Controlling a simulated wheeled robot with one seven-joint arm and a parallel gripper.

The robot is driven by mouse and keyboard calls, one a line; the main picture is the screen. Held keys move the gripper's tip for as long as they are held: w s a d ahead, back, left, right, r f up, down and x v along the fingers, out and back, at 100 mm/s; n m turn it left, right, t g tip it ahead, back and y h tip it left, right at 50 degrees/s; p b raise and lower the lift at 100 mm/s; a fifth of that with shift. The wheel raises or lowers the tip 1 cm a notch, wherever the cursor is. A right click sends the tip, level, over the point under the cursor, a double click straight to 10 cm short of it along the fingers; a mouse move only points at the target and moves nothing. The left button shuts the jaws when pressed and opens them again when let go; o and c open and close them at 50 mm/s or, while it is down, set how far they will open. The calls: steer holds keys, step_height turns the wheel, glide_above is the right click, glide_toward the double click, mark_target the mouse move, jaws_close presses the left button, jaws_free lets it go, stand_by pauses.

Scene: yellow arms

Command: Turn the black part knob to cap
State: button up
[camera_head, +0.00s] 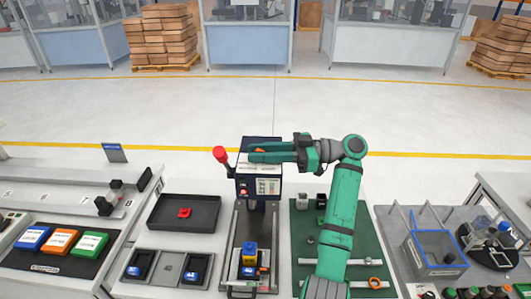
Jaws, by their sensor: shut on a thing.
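A dark machine head (262,185) with a white label panel stands at the middle of the bench. My gripper (257,152) lies sideways across its top, reaching in from the right. Its green fingers are shut on a small part there, apparently the knob. Only an orange patch (259,150) shows between the fingers. The rest of that part is hidden, so its black body and its setting cannot be read. Below the head, a yellow block (249,254) with a blue part stands on the grey machine bed (239,228).
A red-ball lever (220,154) sticks up left of the head, close to my fingertips. A dark tray (159,213) with a red part (183,213) lies left. A green mat (305,255) with small parts lies right, under my arm.

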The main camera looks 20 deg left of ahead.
steer(key=shift+w+d, duration=0.1)
steer(key=shift+w, duration=0.2)
steer(key=o, duration=1)
steer(key=shift+a+f, duration=0.1)
steer(key=shift+a, duration=0.1)
steer(key=shift+s+d, duration=0.1)
steer(key=shift+d, duration=0.05)
steer(key=shift+d, duration=0.1)
steer(key=v, duration=1)
steer(key=shift+d, duration=0.35)
steer(key=shift+f, duration=0.1)
